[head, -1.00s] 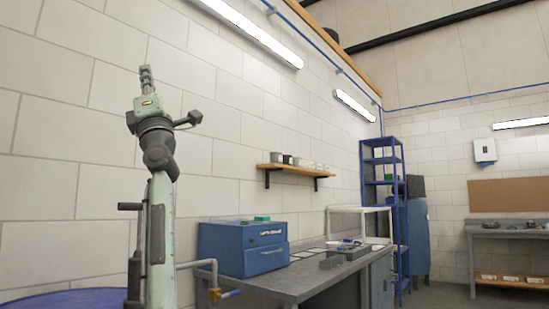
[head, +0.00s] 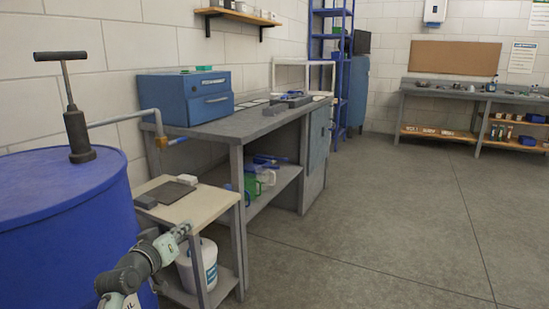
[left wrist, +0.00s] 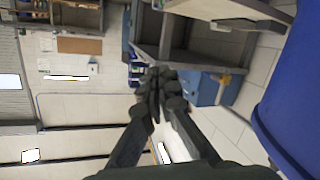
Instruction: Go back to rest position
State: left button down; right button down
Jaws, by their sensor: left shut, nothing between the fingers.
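My left gripper (head: 180,233) is low in the head view, in front of the small beige side table and beside the blue drum. It points up and to the right, and its fingers are shut with nothing between them. In the left wrist view the left gripper (left wrist: 155,78) shows its dark fingertips together and empty, with the room appearing turned on its side. My right gripper is in neither view.
The blue drum (head: 60,225) with a hand pump (head: 77,135) stands close at left. The side table (head: 168,205) has a white bucket (head: 190,268) below. A grey workbench (head: 245,122) holds a blue drawer box (head: 185,97). The floor (head: 390,230) at right is clear.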

pick_arm(q)
jog(key=s+a+f+m+g+y, duration=0.2)
jog(key=s+f+g, duration=0.7)
jog(key=s+f, duration=1.7)
notch_tip(320, 180, down, 3)
jog(key=shift+f+m+y, duration=0.1)
jog(key=shift+m+y, duration=0.3)
jog(key=c, duration=2.2)
grip_release()
jog(key=s+f+g, duration=0.1)
jog(key=s, duration=0.3)
jog(key=s+a+f+g+y, duration=0.1)
jog(key=s+f, duration=0.1)
jog(key=s, duration=0.2)
jog(key=s+a+f+g, duration=0.1)
jog(key=s+f, duration=0.1)
jog(key=s, duration=0.2)
jog(key=shift+s+a+m+g, duration=0.1)
jog(key=shift+s+m+g, duration=0.2)
jog(key=shift+s+m, duration=0.1)
jog(key=shift+o, duration=1.3)
jog(key=shift+s+f+y, duration=0.1)
jog(key=shift+s+y, duration=0.15)
jog(key=shift+y, duration=0.05)
jog(key=o, duration=0.5)
jog(key=shift+a, duration=0.1)
